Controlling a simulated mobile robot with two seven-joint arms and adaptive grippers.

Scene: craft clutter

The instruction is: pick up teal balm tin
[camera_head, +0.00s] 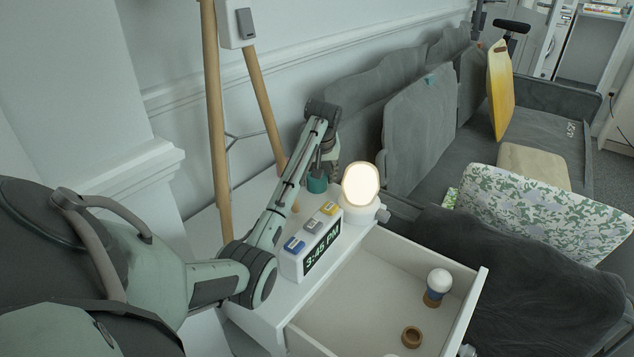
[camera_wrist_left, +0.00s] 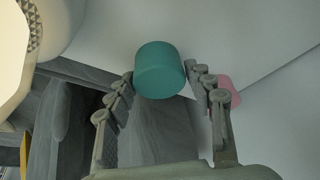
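The teal balm tin (camera_head: 317,184) is a short teal cylinder over the back part of the white nightstand, beside the lit lamp. It also shows in the left wrist view (camera_wrist_left: 160,72), between my fingertips. My left gripper (camera_head: 321,172) reaches down over the tin; in the left wrist view its two fingers (camera_wrist_left: 160,76) lean inward and their tips meet the tin's sides. I cannot tell whether the tin still touches the nightstand top. My right gripper is not in view.
A glowing lamp (camera_head: 360,186) stands close right of the tin. A clock (camera_head: 322,247) with coloured buttons stands in front. An open drawer (camera_head: 365,300) holds a white-topped object (camera_head: 437,286) and a brown ring (camera_head: 411,337). A pink object (camera_wrist_left: 230,91) lies near the right finger.

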